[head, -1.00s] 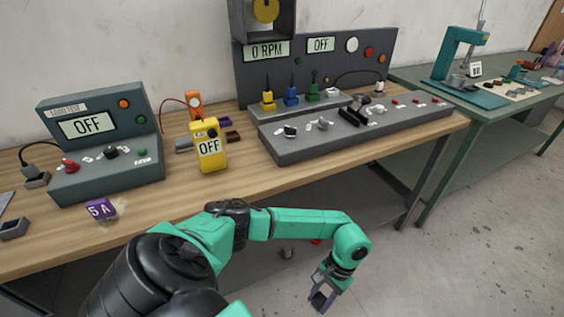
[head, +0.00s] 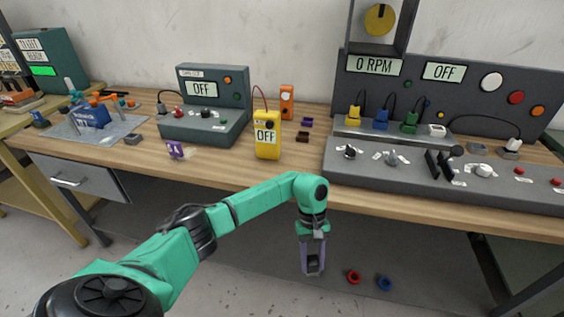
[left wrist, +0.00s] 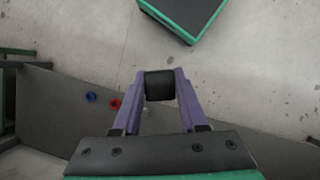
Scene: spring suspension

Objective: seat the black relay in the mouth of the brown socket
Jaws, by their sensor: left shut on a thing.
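My left gripper (head: 312,268) hangs in front of the workbench, below the tabletop's front edge, with its purple fingers pointing down. It is shut on the black relay (left wrist: 160,85), a small dark block between the fingertips in the left wrist view. The brown socket (head: 303,136) appears as a small dark brown block on the bench, just right of the yellow meter and well behind and above the gripper. Its mouth is too small to make out. My right gripper is not in view.
On the bench, the yellow meter (head: 267,136) and an orange meter (head: 287,102) stand near the socket, with a purple block (head: 307,122) behind it. A large grey control panel (head: 440,175) fills the right. Red (head: 353,277) and blue (head: 384,283) rings lie below the bench.

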